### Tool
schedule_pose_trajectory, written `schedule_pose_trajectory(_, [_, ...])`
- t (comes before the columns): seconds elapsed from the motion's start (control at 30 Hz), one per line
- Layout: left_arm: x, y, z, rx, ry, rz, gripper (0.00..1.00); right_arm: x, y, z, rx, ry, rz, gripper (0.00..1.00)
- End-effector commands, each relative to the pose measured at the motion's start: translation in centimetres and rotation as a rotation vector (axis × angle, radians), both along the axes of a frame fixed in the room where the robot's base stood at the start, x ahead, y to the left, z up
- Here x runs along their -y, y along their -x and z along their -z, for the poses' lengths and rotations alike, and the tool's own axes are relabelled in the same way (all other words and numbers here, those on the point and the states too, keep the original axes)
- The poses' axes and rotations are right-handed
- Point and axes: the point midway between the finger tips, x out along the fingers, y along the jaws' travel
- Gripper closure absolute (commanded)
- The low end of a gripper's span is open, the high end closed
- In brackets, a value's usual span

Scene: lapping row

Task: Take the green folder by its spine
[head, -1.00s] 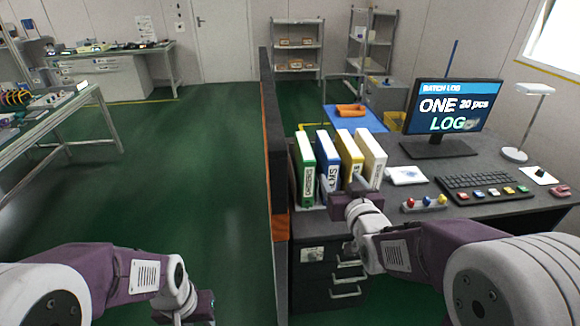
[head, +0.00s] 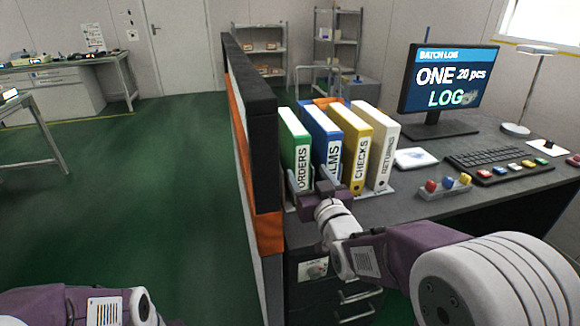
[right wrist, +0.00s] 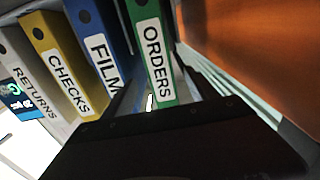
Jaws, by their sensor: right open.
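The green folder (head: 293,133), labelled ORDERS, stands upright at the left end of a row of folders on the desk. In the right wrist view the green folder (right wrist: 150,45) shows its spine straight ahead. My right gripper (head: 309,182) is open and empty in front of the green spine, one finger toward each side of it. In the right wrist view its dark body covers the bottom and hides the lower spine. I cannot tell whether the fingers touch the folder. My left arm shows at the bottom left of the head view; its gripper is out of frame.
Blue (head: 322,128), yellow (head: 350,138) and white (head: 384,142) folders stand close on the green one's right. A dark and orange partition (head: 250,125) rises just to its left. A monitor (head: 450,85), keyboard (head: 500,155) and button block (head: 445,188) are farther right.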

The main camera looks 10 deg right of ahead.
Motion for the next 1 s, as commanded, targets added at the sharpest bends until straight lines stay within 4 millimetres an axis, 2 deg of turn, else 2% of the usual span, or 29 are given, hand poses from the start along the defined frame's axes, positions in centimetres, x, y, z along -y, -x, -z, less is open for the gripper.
schedule_pose_trajectory(0.07, [0.0, 0.0, -0.1, 0.001, 0.000, 0.000, 0.64, 0.0, -0.2, -0.1, 0.000, 0.000, 0.000, 0.33])
schedule_pose_trajectory(0.3, [0.0, 0.0, 0.6, 0.001, 0.000, 0.000, 0.64, -0.2, -3.6, -0.1, 0.000, 0.000, -0.001, 0.33])
schedule_pose_trajectory(0.47, [0.0, 0.0, 0.7, 0.001, 0.000, 0.000, 0.64, -0.2, -4.2, -0.1, 0.000, 0.000, -0.001, 0.33])
schedule_pose_trajectory(0.73, [0.0, 0.0, 1.6, 0.000, 0.000, 0.000, 0.64, -0.3, -8.6, 0.0, 0.000, 0.000, -0.001, 0.33])
schedule_pose_trajectory(1.0, [0.0, 0.0, 1.6, 0.000, 0.000, 0.000, 0.64, -0.3, -9.1, -0.2, 0.000, 0.000, 0.000, 0.33])
